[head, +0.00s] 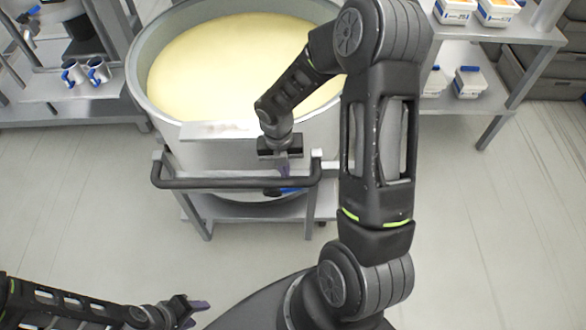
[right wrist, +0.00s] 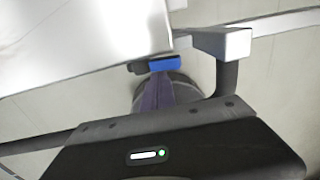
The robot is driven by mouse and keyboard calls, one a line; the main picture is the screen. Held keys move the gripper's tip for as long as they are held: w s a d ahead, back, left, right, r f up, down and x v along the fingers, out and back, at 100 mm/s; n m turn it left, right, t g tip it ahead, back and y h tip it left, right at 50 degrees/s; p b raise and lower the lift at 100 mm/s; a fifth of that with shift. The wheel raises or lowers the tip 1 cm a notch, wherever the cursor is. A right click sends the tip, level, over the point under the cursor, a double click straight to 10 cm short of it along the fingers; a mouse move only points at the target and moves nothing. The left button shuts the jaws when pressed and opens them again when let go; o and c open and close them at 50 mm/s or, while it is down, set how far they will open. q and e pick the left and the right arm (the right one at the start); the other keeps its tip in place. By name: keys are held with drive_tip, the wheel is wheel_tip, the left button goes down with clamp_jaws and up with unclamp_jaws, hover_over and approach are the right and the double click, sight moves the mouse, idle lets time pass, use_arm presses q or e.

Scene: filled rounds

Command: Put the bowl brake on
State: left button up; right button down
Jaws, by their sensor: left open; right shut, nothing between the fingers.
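The bowl (head: 143,70) is a large round metal vessel filled with pale yellow contents, standing on a grey frame with a black push handle (head: 235,184). A blue lever (head: 290,190), apparently the brake, shows low at the front right of the bowl. It also shows in the right wrist view (right wrist: 166,63), just beyond my fingertips. My right gripper (head: 288,174) is shut and empty, pointing down between handle and bowl, at the lever. I cannot tell whether it touches the lever. My left gripper (head: 192,308) is open and empty at the bottom left, away from the bowl.
A grey shelf (head: 480,90) with white, blue-marked tubs stands at the right, with grey crates (head: 555,75) behind it. A bench (head: 110,95) with two metal cups stands at the left. The pale floor (head: 90,210) in front is clear. A flat metal plate (right wrist: 80,40) sits close to my right gripper.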

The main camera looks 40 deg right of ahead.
wheel_tip(320, 180, up, 9)
drive_tip(key=shift+d, duration=0.15)
drive_tip(key=shift+s+f, duration=0.1)
drive_tip(key=shift+s, duration=0.05)
